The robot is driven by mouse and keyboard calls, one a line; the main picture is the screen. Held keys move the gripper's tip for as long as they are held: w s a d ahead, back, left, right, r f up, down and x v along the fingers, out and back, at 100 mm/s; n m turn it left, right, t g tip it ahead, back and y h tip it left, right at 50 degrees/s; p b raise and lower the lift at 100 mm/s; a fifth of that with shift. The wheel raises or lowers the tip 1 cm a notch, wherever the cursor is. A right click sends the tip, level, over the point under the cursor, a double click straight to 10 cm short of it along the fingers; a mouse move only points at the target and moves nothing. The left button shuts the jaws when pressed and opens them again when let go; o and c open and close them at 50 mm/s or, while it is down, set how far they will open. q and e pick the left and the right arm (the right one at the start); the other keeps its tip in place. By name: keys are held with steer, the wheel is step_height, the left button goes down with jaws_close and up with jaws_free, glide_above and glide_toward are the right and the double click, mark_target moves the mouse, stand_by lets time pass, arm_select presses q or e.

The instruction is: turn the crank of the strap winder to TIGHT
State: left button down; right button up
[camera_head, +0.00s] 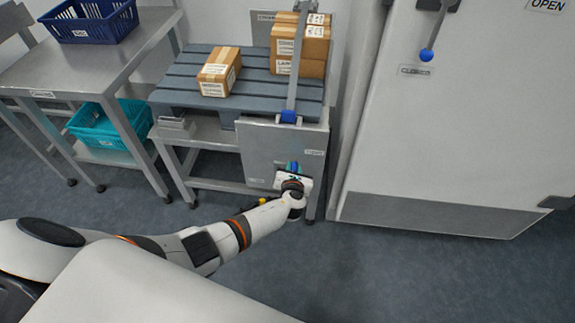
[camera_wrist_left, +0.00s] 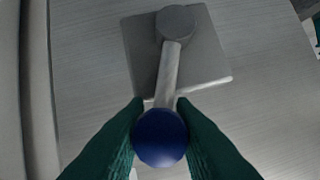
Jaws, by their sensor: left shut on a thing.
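The strap winder's grey front panel (camera_head: 262,143) is on the front of the packing bench, with a label at its right that seems to read TIGHT (camera_head: 314,153) and another low at its left (camera_head: 256,181). In the left wrist view, the crank (camera_wrist_left: 168,75) runs from a round hub on a square plate (camera_wrist_left: 205,62) to a blue ball knob (camera_wrist_left: 160,138). My left gripper (camera_head: 294,168) is at the panel, its green fingers (camera_wrist_left: 160,130) shut on the knob from both sides. In the head view the gripper hides most of the crank. My right gripper is not in view.
A steel table (camera_head: 60,80) is at left. A large white door (camera_head: 460,120) with a blue-knobbed lever is at right.

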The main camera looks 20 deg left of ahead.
arm_select(q)
steer(key=shift+w+d+f+m+y+b, duration=0.15)
steer(key=shift+d+f+m+y+b, duration=0.35)
steer(key=shift+d+m, duration=0.25)
steer(key=shift+w+d+f+m+y+b, duration=0.1)
steer(key=shift+d+f+m+y+b, duration=0.25)
steer(key=shift+d+f+m+y, duration=0.4)
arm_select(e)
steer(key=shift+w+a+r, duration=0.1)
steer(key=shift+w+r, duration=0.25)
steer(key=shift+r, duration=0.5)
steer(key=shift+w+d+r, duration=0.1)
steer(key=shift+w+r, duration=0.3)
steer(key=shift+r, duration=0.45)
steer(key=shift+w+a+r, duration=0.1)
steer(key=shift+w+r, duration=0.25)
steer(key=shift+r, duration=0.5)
arm_select(q)
steer(key=shift+a+r+h, duration=0.1)
steer(key=shift+r+h, duration=0.15)
steer(key=c, duration=1.2)
jaws_free()
steer(key=shift+w, duration=0.1)
steer(key=shift+a+r, duration=0.1)
steer(key=shift+a, duration=0.05)
